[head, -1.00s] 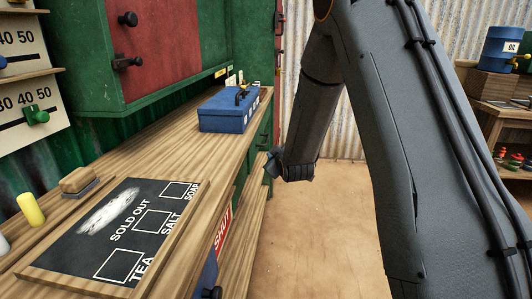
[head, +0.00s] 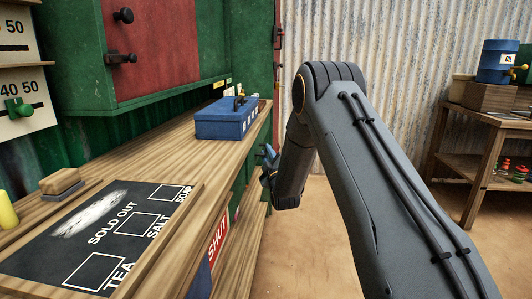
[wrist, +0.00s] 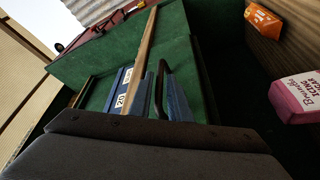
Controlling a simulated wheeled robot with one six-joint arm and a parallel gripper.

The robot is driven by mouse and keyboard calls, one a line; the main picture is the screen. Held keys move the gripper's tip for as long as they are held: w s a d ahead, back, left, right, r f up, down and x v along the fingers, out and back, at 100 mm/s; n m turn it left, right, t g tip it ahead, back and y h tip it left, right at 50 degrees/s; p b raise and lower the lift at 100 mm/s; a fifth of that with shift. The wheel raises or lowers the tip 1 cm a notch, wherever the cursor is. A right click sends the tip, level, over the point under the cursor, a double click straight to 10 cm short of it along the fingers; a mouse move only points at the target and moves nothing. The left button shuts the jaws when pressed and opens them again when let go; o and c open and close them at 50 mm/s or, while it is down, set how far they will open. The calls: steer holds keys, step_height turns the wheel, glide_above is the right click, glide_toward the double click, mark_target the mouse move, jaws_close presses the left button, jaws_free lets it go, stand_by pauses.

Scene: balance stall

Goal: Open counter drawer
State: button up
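The counter's green front panel (wrist: 183,58) shows in the wrist view, below the wooden counter edge, with a dark bar handle (wrist: 160,88) on it. This looks like the drawer, and it appears shut. My gripper (head: 267,160) has blue fingers and is at the counter's front side, below the top, in the head view. In the wrist view my gripper (wrist: 159,100) is open, with one finger on each side of the handle. I cannot tell whether the fingers touch it. The drawer front is mostly hidden in the head view.
A blue box (head: 226,125) with a handle stands on the counter (head: 150,150). A sold-out board (head: 70,250) lies nearer. A pink packet (wrist: 296,97) and an orange packet (wrist: 263,20) are right of the panel in the wrist view. Floor right of the counter is clear.

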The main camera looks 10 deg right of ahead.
steer(key=shift+x, duration=1.05)
jaws_close()
